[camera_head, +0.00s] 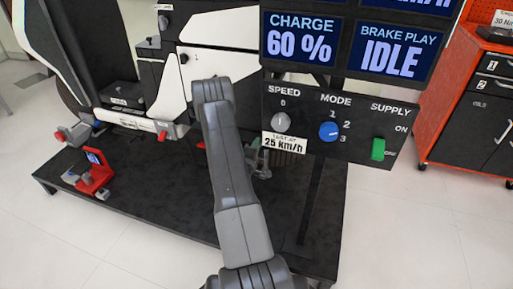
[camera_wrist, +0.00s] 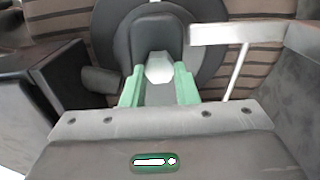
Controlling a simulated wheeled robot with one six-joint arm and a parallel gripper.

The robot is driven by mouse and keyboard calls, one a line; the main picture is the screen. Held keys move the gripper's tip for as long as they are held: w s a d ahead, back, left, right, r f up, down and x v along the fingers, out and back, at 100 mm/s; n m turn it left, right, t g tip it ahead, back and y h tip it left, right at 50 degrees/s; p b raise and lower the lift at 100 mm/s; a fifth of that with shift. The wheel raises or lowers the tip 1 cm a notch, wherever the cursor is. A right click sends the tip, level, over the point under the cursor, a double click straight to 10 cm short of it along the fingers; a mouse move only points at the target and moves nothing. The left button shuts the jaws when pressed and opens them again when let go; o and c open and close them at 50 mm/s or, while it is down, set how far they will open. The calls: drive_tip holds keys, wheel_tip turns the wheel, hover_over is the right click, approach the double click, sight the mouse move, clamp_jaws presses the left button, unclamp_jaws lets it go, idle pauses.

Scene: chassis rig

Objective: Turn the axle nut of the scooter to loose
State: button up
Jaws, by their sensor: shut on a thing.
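In the wrist view the axle nut (camera_wrist: 159,66) is a pale, faceted piece in front of a dark round hub (camera_wrist: 118,40). My gripper (camera_wrist: 160,80) has green fingertips, one on each side of the nut, and is shut on it. How deep the fingertips reach over the nut is hard to tell. The scooter (camera_head: 206,60), with white and dark panels, stands on a dark platform in the head view.
A control panel (camera_head: 350,118) with a grey speed knob, blue mode knob (camera_head: 329,131) and green supply switch (camera_head: 378,149) stands right of my arm. A red device (camera_head: 95,172) sits on the platform (camera_head: 150,215) at left. A red cabinet (camera_head: 470,100) is at right.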

drive_tip(key=n, duration=1.2)
drive_tip(key=shift+d+f+p, duration=0.1)
drive_tip(key=shift+f+p, duration=0.15)
drive_tip(key=shift+p, duration=0.05)
idle(0.3)
drive_tip(key=o, duration=1)
drive_tip(key=shift+s, duration=0.2)
drive_tip(key=p+v, duration=0.3)
drive_tip(key=v, duration=1)
drive_tip(key=shift+s, duration=0.2)
drive_tip(key=shift+w, duration=0.1)
